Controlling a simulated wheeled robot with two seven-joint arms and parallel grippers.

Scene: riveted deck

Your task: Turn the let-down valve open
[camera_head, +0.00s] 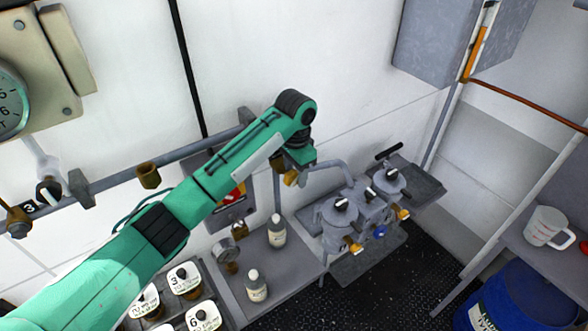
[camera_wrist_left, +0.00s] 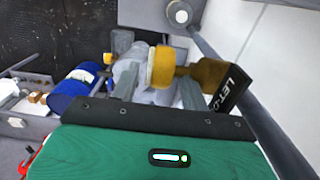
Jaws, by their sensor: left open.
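The let-down valve (camera_wrist_left: 200,75) shows in the left wrist view as a brass fitting with a round yellow end, beside a black tag reading "LET-D", the rest cut off. A small brass piece (camera_head: 290,178) shows below my left wrist in the head view, probably the same valve. My left gripper (camera_wrist_left: 158,88) is open, its two grey fingers on either side of the brass end. I cannot tell whether they touch it. In the head view my left gripper (camera_head: 299,160) is mostly hidden by its own wrist. My right gripper is in neither view.
Two white bottles (camera_head: 277,232) stand on a grey shelf below my arm. Grey twin-pot machinery (camera_head: 340,212) is right of the gripper. A wall pipe (camera_head: 185,152) runs behind my arm. A measuring jug (camera_head: 546,226) and blue drum (camera_head: 525,298) are at right.

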